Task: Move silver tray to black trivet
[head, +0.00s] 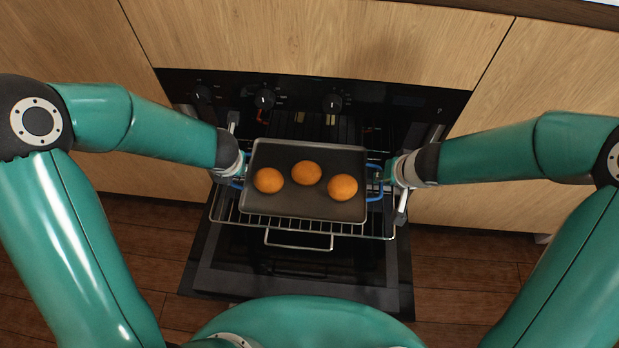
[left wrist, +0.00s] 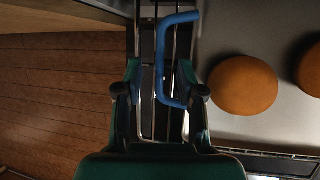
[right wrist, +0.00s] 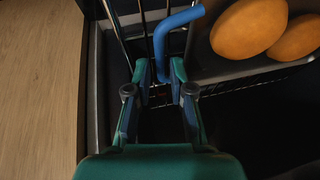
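The silver tray (head: 335,208) carries three round orange-brown items and sits on the pulled-out oven rack, with a blue handle at each end. My left gripper (head: 240,172) is at the tray's left end. In the left wrist view its open fingers (left wrist: 161,80) stand either side of the blue handle (left wrist: 161,55), with a gap showing. My right gripper (head: 384,174) is at the right end. In the right wrist view its fingers (right wrist: 159,68) are apart around the other blue handle (right wrist: 162,42), and I see no firm grip. No black trivet is in view.
The oven door (head: 290,283) is folded down below the wire rack (head: 330,241). The control panel with knobs (head: 265,99) is behind the tray. Wooden cabinet fronts (head: 545,120) flank the oven. Bare wood floor (head: 465,270) lies around the door.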

